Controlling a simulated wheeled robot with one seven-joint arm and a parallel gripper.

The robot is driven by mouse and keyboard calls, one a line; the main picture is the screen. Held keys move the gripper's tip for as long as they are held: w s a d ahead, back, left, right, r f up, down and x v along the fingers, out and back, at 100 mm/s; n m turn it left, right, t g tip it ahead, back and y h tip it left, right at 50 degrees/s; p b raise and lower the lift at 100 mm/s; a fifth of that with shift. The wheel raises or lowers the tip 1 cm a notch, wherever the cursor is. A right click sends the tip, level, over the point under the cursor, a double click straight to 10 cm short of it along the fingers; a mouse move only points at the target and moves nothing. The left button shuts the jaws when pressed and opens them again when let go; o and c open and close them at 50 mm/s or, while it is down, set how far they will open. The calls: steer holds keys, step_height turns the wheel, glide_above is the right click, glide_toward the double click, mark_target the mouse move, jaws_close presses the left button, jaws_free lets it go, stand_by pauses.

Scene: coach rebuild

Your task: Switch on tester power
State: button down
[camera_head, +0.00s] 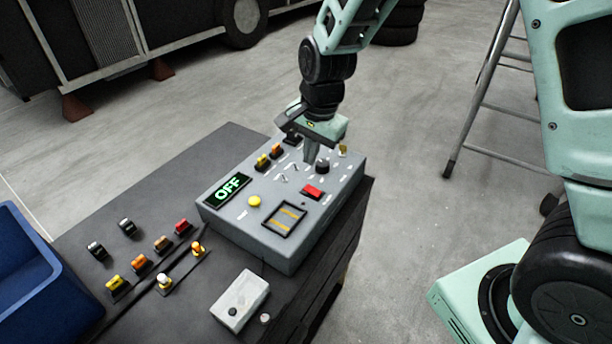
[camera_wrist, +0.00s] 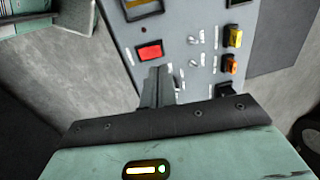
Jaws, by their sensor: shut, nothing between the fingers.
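The tester (camera_head: 283,246) is a grey box on a dark bench, and its display (camera_head: 228,189) reads OFF in green. A red rocker switch (camera_head: 313,191) sits on its top panel; it also shows in the wrist view (camera_wrist: 149,51). Small metal toggle switches (camera_head: 281,178), a black knob (camera_head: 322,167) and a yellow button (camera_head: 254,201) are on the same panel. My gripper (camera_head: 310,158) is shut and empty, pointing down over the far part of the panel, between the toggles and the knob. In the wrist view its fingertips (camera_wrist: 158,70) appear just beside the red switch. Whether they touch the panel I cannot tell.
Loose coloured connectors (camera_head: 140,263) lie on the bench (camera_head: 150,190) left of the tester. A small white box (camera_head: 240,300) sits in front and a blue bin (camera_head: 35,270) at the left. A ladder (camera_head: 485,100) stands at right on open floor.

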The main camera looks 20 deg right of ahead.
mark_target(305, 188)
steer(key=f, duration=0.2)
steer(key=f+p, duration=0.1)
steer(key=f, duration=0.5)
steer(key=shift+w+a+p, duration=0.3)
steer(key=shift+w+a, duration=0.05)
steer(key=shift+w, duration=0.05)
steer(key=shift+w+a+p, duration=0.1)
steer(key=shift+p, duration=0.25)
steer(key=shift+f, duration=0.2)
steer(key=shift+s+d+r, duration=0.25)
steer(key=shift+s+d, duration=0.2)
steer(key=shift+s, duration=0.15)
steer(key=shift+r, duration=0.1)
